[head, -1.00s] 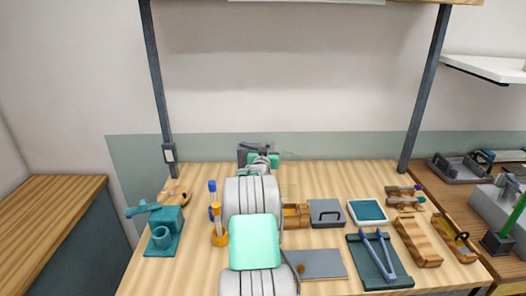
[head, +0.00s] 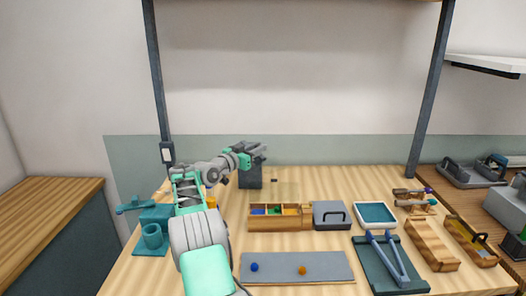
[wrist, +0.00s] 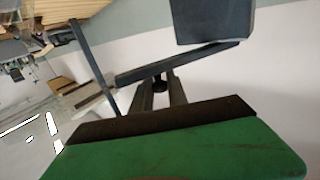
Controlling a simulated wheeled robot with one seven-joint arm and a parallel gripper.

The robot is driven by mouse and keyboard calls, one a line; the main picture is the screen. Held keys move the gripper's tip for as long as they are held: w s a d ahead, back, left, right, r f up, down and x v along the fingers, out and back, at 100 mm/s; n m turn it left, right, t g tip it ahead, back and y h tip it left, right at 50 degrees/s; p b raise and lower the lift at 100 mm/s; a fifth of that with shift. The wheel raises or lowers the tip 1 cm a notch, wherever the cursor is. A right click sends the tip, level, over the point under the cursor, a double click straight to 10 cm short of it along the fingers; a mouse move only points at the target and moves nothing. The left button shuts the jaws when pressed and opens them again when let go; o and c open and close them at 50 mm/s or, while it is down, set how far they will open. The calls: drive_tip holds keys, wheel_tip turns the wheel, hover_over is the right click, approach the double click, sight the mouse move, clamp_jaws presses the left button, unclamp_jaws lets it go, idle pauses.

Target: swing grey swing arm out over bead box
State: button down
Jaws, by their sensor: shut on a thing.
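The grey swing arm shows in the wrist view as a dark flat bar (wrist: 165,65) with a small black knob (wrist: 160,86) under it. My gripper (wrist: 160,92) is shut on that knob. A dark grey block (wrist: 215,20) is close by the bar. In the head view my gripper (head: 258,151) is at the top of the dark grey post (head: 250,177) and hides most of the swing arm. The bead box (head: 262,226) is a wooden tray with compartments of coloured beads, standing in front and to the right of the post.
A grey mat (head: 300,275) with a blue and an orange bead lies in front of the box. A grey handled case (head: 331,215) is to its right. A white-rimmed teal tray (head: 376,214) is further right.

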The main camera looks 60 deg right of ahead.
drive_tip(key=c, duration=1.3)
unclamp_jaws()
drive_tip(key=shift+a, duration=0.1)
drive_tip(key=a, duration=0.2)
drive_tip(key=a+b, duration=0.1)
drive_tip(key=a, duration=0.2)
drive_tip(key=w+a, duration=0.1)
drive_tip(key=a, duration=0.1)
drive_tip(key=shift+a+b, duration=0.35)
drive_tip(key=shift+c, duration=0.2)
